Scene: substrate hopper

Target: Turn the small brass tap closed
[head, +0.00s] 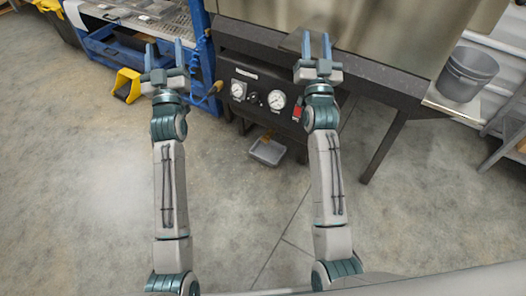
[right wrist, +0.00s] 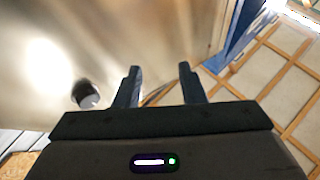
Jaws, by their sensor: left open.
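A small brass-coloured fitting (head: 215,88) shows at the left end of the black gauge panel, beside a blue hose. Another small orange-brown part (head: 266,138) hangs under the panel, above a grey tray. Both are too small for me to tell which is the tap or how its handle stands. My left gripper (head: 164,57) is open and empty, to the left of the panel and apart from the fitting. My right gripper (head: 317,47) is open, over the panel's upper right in the picture. Its two spread fingers also show in the right wrist view (right wrist: 159,83), with nothing held.
The black panel (head: 254,75) carries two gauges and a red switch (head: 297,113) under a large metal hopper (head: 375,30). A grey tray (head: 268,152) is on the floor below.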

